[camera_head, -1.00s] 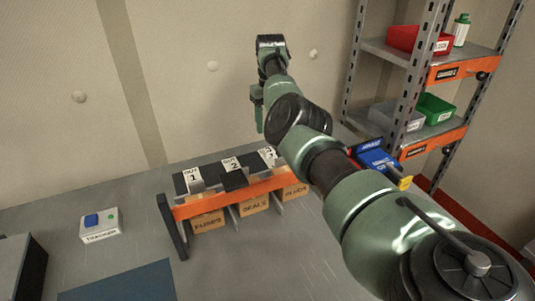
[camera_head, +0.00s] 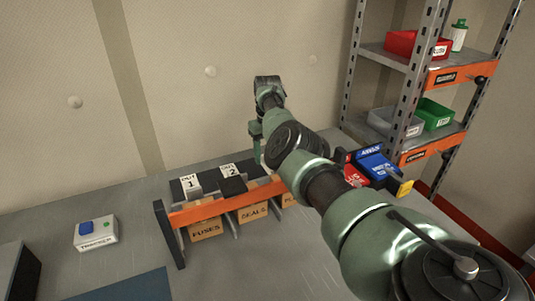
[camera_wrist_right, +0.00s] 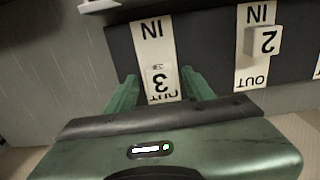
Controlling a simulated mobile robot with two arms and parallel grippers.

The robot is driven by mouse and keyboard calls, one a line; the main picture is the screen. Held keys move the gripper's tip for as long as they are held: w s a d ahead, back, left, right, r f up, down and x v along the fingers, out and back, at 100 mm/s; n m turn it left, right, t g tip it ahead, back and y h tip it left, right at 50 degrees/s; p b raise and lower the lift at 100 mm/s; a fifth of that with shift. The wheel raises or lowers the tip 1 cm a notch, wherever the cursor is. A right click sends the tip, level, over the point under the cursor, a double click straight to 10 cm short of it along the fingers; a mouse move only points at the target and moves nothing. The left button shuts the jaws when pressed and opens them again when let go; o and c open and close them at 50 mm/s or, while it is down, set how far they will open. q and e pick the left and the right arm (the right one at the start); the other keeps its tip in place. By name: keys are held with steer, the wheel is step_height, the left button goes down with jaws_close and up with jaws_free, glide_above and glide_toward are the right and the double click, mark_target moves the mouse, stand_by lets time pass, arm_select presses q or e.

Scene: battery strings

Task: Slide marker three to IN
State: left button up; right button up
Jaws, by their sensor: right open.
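Marker three (camera_wrist_right: 160,84) is a white tile with a 3 at the OUT end of its white strip in the right wrist view, which is upside down. The IN end of that strip (camera_wrist_right: 152,30) is bare. My right gripper (camera_wrist_right: 158,85) is open, with one green finger on each side of marker three; I cannot tell whether they touch it. My left gripper is not in view.
Marker two (camera_wrist_right: 266,41) stands on the neighbouring strip; marker one (camera_head: 190,184) is farther left on the orange-fronted rack (camera_head: 218,206). Labelled boxes sit below. A tracker box (camera_head: 96,233) is on the table at left. A shelf unit (camera_head: 410,110) stands at right.

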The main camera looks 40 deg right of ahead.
jaws_close()
stand_by(1.4)
